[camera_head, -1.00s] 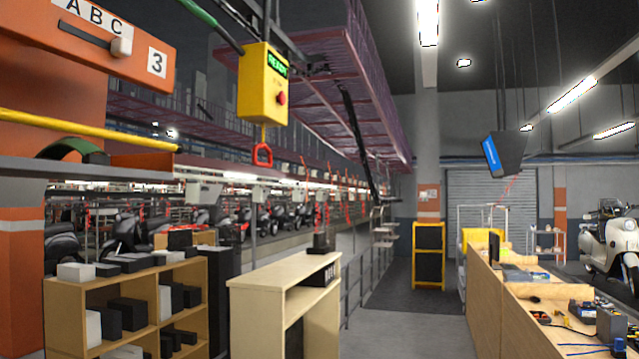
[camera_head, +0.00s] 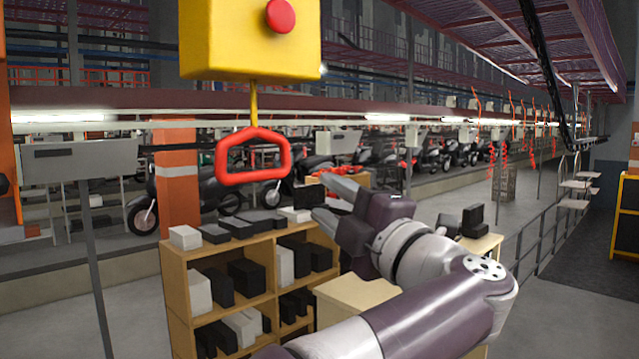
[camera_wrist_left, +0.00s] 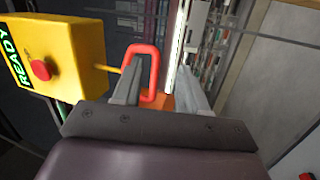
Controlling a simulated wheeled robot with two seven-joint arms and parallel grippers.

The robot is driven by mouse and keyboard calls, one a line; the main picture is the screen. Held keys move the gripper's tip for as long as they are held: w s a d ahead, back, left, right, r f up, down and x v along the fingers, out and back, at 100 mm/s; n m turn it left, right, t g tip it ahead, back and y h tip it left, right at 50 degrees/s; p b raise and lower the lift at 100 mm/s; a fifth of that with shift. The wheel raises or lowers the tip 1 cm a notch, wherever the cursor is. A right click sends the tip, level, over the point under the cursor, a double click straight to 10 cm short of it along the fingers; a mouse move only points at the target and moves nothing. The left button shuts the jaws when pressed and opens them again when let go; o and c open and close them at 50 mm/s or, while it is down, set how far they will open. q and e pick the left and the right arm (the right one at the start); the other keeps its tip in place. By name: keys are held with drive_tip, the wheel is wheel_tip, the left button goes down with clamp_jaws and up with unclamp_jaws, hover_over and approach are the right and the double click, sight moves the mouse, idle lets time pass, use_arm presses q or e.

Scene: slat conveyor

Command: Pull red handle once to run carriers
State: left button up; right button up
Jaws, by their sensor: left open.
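The red handle (camera_head: 253,177) is a closed loop. It hangs on a yellow stem below the yellow control box (camera_head: 215,45), which has a red button. My left gripper (camera_head: 318,193) is open and empty, to the right of the handle and slightly lower in the head view. In the left wrist view the handle (camera_wrist_left: 155,75) shows ahead between the two fingers, nearer the left finger, which covers part of it. I cannot tell whether they touch. The box (camera_wrist_left: 70,50) there reads READY. My right gripper is in neither view.
A wooden shelf (camera_head: 222,268) with black and white boxes stands below the handle. A pale wooden stand (camera_head: 350,300) is partly behind my arm. Scooters (camera_head: 205,185) line the back. A railing (camera_head: 545,240) runs at the right.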

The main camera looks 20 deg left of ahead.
sight(256, 177)
use_arm(q)
drive_tip(key=s+a+r+n+g, duration=0.1)
drive_tip(key=a, duration=0.1)
drive_tip(key=s+a+r+n+g+p, duration=0.1)
drive_tip(key=s+a, duration=0.1)
drive_tip(key=s+a+n+g, duration=0.1)
drive_tip(key=a, duration=0.1)
drive_tip(key=shift+s+r, duration=0.2)
drive_tip(key=shift+r, duration=0.2)
drive_tip(key=w+a, duration=0.4)
drive_tip(key=shift+a+f, duration=0.1)
drive_tip(key=shift+a, duration=0.1)
drive_tip(key=shift+s, duration=0.4)
drive_tip(key=shift+s+r, duration=0.2)
drive_tip(key=shift+c, duration=0.9)
clamp_jaws()
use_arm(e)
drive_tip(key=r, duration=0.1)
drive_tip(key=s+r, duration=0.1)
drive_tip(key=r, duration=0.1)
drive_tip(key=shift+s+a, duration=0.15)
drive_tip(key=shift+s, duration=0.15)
